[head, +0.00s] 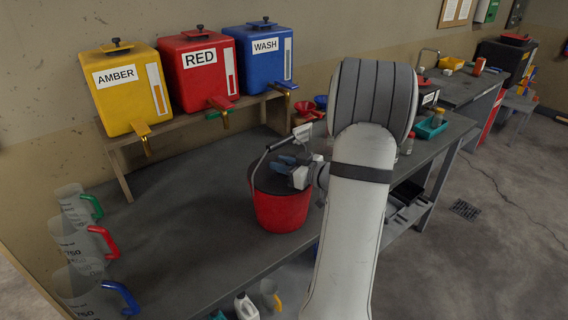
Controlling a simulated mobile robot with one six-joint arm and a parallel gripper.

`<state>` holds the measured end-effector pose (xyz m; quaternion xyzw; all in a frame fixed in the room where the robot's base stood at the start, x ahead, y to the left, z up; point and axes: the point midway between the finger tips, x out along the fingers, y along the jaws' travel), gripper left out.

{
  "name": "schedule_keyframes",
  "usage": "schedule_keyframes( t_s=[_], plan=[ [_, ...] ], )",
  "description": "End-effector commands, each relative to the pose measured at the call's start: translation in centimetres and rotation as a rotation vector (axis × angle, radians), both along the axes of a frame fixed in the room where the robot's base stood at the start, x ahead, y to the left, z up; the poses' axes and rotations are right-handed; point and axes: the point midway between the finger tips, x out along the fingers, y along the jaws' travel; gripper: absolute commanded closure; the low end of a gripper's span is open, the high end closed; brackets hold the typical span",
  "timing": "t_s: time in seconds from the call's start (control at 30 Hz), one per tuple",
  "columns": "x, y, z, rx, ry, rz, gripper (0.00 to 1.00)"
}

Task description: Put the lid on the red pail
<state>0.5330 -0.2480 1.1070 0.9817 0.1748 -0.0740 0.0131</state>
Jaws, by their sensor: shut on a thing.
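The red pail (282,212) stands on the dark bench near the middle of the head view. Its wire handle (262,157) is raised, with a pale grip at its top. A dark round lid (266,180) lies at the pail's mouth. I cannot tell whether it is fully seated on the rim. My arm covers the area to the right of the pail.
Amber (128,88), red (198,68) and blue (259,55) tap tanks stand on a wooden shelf (185,122) behind. Clear jugs (82,247) line the bench's left end. A red funnel (309,109) lies behind the pail. The bench (185,205) left of the pail is clear.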

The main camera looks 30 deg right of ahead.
Motion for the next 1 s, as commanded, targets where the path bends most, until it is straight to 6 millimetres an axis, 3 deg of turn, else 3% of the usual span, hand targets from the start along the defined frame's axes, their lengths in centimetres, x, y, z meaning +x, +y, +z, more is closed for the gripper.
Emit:
schedule_keyframes(
  t_s=[0.33, 0.37, 0.67, 1.0],
  plan=[
    [-0.01, -0.04, -0.08, 0.000, 0.000, 0.000, 1.00],
    [-0.01, -0.04, -0.08, 0.000, 0.000, 0.000, 0.74],
    [-0.01, -0.04, -0.09, 0.000, 0.000, 0.000, 0.50],
    [-0.89, -0.47, 0.00, -0.001, -0.001, -0.004, 0.50]
  ],
)
